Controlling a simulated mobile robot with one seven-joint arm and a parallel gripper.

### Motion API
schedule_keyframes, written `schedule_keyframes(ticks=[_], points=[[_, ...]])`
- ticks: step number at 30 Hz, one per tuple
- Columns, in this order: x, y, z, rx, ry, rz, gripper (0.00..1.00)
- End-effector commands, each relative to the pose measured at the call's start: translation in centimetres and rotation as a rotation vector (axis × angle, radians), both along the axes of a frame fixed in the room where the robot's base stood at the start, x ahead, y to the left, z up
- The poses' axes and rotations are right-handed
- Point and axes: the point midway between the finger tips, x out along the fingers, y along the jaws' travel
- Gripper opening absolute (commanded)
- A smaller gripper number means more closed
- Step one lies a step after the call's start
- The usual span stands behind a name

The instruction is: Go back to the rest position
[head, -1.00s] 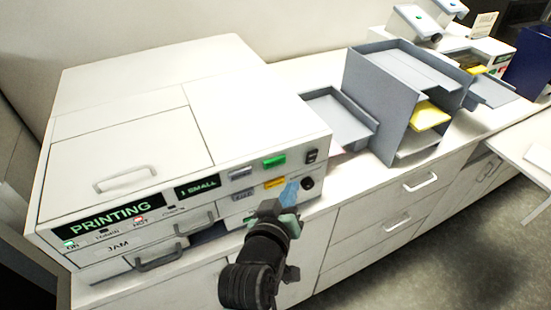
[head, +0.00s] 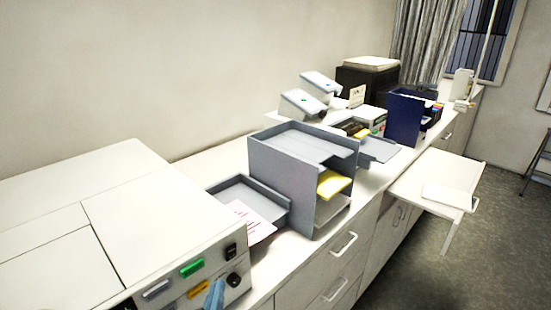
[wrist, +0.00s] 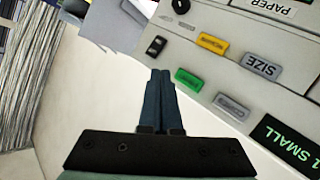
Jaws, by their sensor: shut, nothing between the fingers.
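My gripper (wrist: 162,85) shows in the wrist view with its two dark blue fingers together and nothing between them. It is in front of the printer's control panel, apart from or close to the buttons; I cannot tell the exact gap. In the head view only a blue fingertip (head: 214,296) shows at the bottom edge, below the panel. The white printer (head: 150,225) fills the lower left of the head view. Its green button (head: 192,267) and orange button (head: 198,288) show there. The wrist view also shows the green button (wrist: 189,79) and the orange SIZE-side button (wrist: 212,44).
A grey output tray (head: 240,192) with a printed sheet (head: 252,222) adjoins the printer. A grey paper organizer (head: 280,175) stands beside it on the counter. Farther along are a dark blue holder (head: 403,117) and a white side table (head: 420,180). Grey floor (head: 490,240) is open at right.

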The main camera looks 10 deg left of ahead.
Motion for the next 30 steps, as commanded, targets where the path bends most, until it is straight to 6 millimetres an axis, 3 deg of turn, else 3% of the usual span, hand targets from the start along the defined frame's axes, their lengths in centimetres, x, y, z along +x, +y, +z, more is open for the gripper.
schedule_keyframes(ticks=[4, 8, 12, 15, 18, 21, 24, 30], points=[[2.3, -2.2, 7.7, 0.128, -0.165, -0.043, 0.0], [2.7, -5.5, 17.1, 0.27, -0.367, -0.073, 0.0], [0.3, -9.4, 26.8, 0.396, -0.599, -0.079, 0.0], [-2.9, -11.8, 32.6, 0.464, -0.758, -0.067, 0.0], [-6.3, -13.6, 36.8, 0.507, -0.889, -0.048, 0.0], [-9.0, -14.6, 39.3, 0.53, -0.976, -0.028, 0.0], [-10.5, -15.0, 40.6, 0.542, -1.021, -0.015, 0.0], [-10.9, -15.1, 41.1, 0.545, -1.035, -0.01, 0.0]])
